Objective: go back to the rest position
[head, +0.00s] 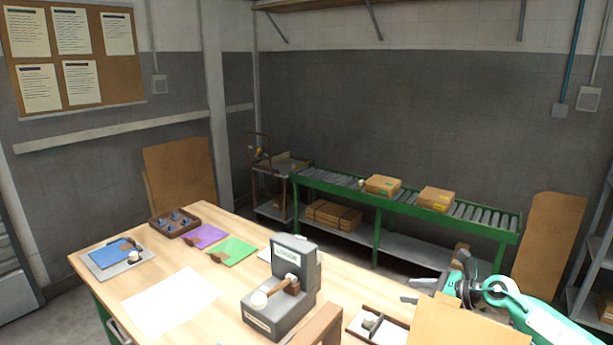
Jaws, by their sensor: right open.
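My right gripper (416,290) shows at the right. Its arm comes in from the right edge, and its grey fingers are apart with nothing seen between them. It is above the right part of the wooden table (220,325), to the right of the grey machine. The grey machine (277,319) stands on the table with a small brown wooden-handled piece (288,285) on its ledge; I cannot tell if that is the brush. My left gripper is not in view.
A divided tray (392,333) and a tan panel (455,322) are near my right gripper. White paper (172,303), purple (204,235) and green sheets (235,251), a blue pad (112,253) and a brown tray (168,233) lie at left. A green-framed roller conveyor (333,191) stands behind.

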